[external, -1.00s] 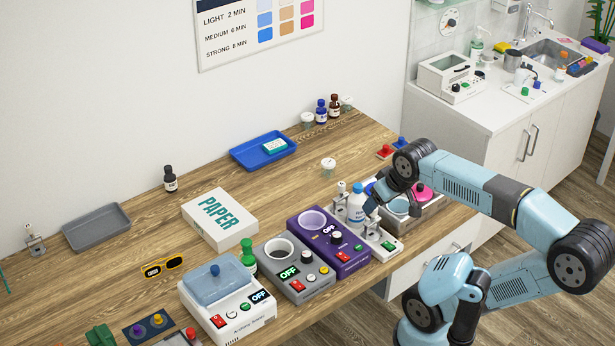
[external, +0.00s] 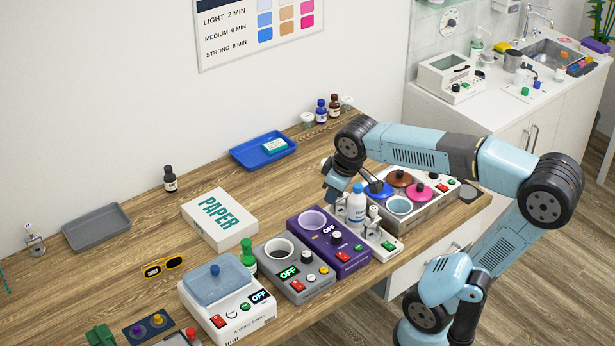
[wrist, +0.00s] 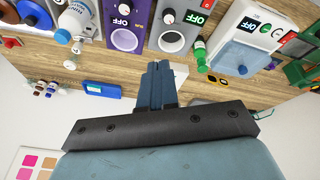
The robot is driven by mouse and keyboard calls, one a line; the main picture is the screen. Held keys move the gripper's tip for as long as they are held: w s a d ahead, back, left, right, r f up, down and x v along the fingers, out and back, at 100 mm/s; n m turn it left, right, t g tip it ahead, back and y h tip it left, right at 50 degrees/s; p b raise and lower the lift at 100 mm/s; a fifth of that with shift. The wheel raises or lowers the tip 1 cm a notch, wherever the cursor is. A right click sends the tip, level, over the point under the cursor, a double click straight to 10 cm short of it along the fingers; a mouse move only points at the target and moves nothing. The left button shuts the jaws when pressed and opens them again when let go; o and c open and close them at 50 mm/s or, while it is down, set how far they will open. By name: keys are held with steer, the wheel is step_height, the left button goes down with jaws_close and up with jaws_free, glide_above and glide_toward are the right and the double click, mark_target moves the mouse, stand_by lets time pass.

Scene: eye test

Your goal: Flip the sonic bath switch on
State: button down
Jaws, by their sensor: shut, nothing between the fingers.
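A white bath unit (external: 227,310) with a clear blue lid (external: 215,283) stands at the front left of the bench in the external view; I take it for the sonic bath. Its front has a red switch (external: 217,321) and a display (external: 259,297) reading OFF. The switch's position is too small to tell. The unit (wrist: 240,58) also shows at the upper right of the wrist view. My gripper (external: 333,192) is shut and empty, in the air near the white bottle, well to the right of the unit. Its fingers (wrist: 157,82) also show in the wrist view.
A grey unit (external: 307,292) and a purple unit (external: 342,262), both with OFF displays, stand between my gripper and the bath. A white bottle (external: 356,208) stands close by my gripper. A PAPER box (external: 236,233) and a green-capped bottle (external: 248,246) are behind the units.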

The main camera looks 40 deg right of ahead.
steer(key=w+a+n+g, duration=0.1)
steer(key=w+a+n, duration=0.25)
steer(key=a, duration=0.55)
steer(key=n+g, duration=0.4)
steer(key=n, duration=0.6)
glide_above(221, 322)
steer(key=w, duration=0.2)
step_height(221, 322, down, 6)
steer(key=shift+a+r+m+h, duration=0.1)
steer(key=shift+r+m+h, duration=0.05)
steer(key=shift+m+h, duration=0.15)
steer(key=f, duration=0.4)
steer(key=s+f, duration=0.1)
steer(key=f, duration=0.9)
steer(key=shift+s, duration=0.4)
steer(key=shift+s+f, duration=0.1)
steer(key=shift+w+r, duration=0.2)
steer(key=shift+w, duration=0.65)
